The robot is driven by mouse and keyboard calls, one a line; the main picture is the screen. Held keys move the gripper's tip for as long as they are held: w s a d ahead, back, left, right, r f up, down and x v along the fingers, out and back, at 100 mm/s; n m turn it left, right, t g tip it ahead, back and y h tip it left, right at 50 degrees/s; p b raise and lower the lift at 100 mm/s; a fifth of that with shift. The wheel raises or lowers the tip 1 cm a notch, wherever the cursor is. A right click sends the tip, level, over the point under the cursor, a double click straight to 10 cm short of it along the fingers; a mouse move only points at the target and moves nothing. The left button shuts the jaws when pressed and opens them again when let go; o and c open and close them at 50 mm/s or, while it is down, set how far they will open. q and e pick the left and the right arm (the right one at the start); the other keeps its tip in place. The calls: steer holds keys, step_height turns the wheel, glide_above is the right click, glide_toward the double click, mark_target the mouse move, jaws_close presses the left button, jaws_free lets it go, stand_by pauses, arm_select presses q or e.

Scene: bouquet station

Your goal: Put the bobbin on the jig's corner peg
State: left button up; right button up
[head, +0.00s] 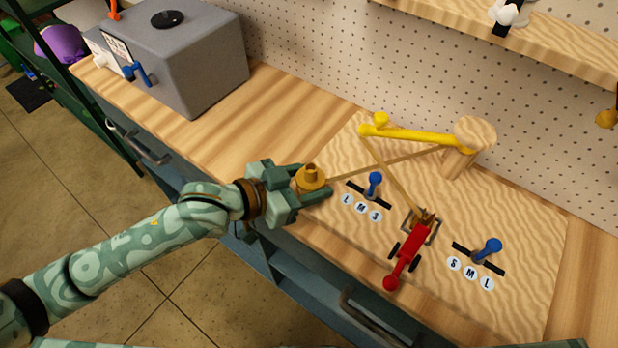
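The bobbin (311,181), brass-coloured with a short hub on top, sits at the fingers of my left gripper (308,184) by the board's left edge. The fingers lie on both sides of it and appear shut on it; its underside is hidden. The jig is a pale wooden board (520,228) on the bench. A yellow bar (420,135) runs across its back, from a yellow knob (380,120) to a thick round wooden post (460,160). A tan strip (385,163) runs between the bobbin and that post. I cannot tell which part is the corner peg. My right gripper is not in view.
Two blue levers, one (374,184) near the bobbin and one (489,250) farther right, stand in black slots with letter discs. A red lever (407,254) stands between them. A grey box (185,55) is at the back left. The bench (230,130) between is clear.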

arm_select(q)
steer(key=o, duration=0.4)
steer(key=shift+r, duration=0.1)
steer(key=shift+a+r, duration=0.2)
steer(key=p+v, duration=0.2)
steer(key=v, duration=0.9)
steer(key=shift+s+a, duration=0.2)
steer(key=shift+a, duration=0.05)
